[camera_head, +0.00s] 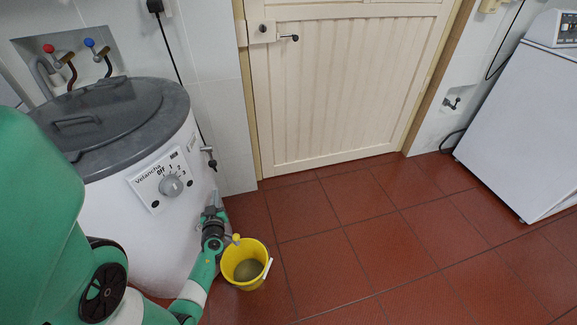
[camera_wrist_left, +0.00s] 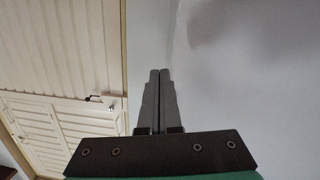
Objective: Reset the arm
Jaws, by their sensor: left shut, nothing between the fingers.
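My left gripper (camera_head: 214,199) is at the end of my green and white left arm, beside the front right side of the white washing machine (camera_head: 140,240) in the head view. Its fingers point up and away, above and left of the yellow bucket (camera_head: 246,264). In the left wrist view the two grey fingers (camera_wrist_left: 158,75) lie against each other, with nothing between them. I cannot tell whether the gripper touches the machine. My right gripper is in neither view.
The machine has a grey lid (camera_head: 115,118) and a dial (camera_head: 171,187). Red and blue taps sit in the wall behind it. A cream door (camera_head: 340,90) is at the back, and a white appliance (camera_head: 520,125) stands at right. The red tiled floor (camera_head: 400,240) between is clear.

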